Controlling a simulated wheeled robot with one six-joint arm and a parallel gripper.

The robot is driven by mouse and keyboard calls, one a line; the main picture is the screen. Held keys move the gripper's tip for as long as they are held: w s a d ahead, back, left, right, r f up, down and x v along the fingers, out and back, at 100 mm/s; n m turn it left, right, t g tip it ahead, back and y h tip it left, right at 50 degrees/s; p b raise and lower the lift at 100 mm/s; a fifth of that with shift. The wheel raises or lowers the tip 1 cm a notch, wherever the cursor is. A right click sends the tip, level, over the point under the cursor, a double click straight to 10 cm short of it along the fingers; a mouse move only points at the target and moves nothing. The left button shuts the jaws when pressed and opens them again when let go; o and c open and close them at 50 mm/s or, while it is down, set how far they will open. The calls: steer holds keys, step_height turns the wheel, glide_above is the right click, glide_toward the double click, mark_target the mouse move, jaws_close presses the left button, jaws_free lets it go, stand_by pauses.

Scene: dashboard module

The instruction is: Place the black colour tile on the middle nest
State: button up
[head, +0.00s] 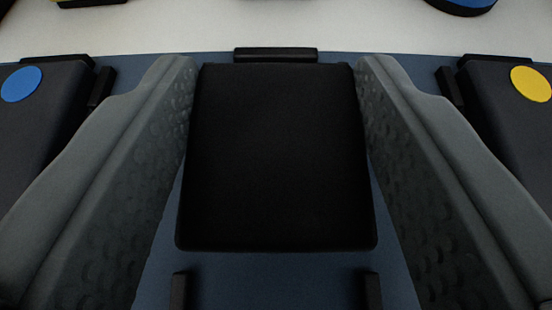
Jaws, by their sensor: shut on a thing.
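The black colour tile (277,155) is in the middle of the head view, flat and square to the picture. My gripper (275,85) is shut on it, one finger along its left side and one along its right. Below the tile is a blue-grey base plate (270,280) with black raised stops (276,55) around the middle nest, one behind the tile and two in front. The tile lines up between these stops. I cannot tell whether its underside touches the plate.
A dark block with a blue dot (21,84) stands to the left, and one with a yellow dot (531,83) to the right, both close outside my fingers. A pale surface (200,25) lies beyond the plate. Parts of other objects, one blue-topped (466,4), show at the top edge.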

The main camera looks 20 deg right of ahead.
steer(key=shift+f, duration=1.05)
steer(key=shift+f, duration=0.1)
steer(key=o, duration=1)
steer(key=shift+s+a+r, duration=0.1)
steer(key=shift+s+r, duration=0.25)
steer(key=v, duration=1.1)
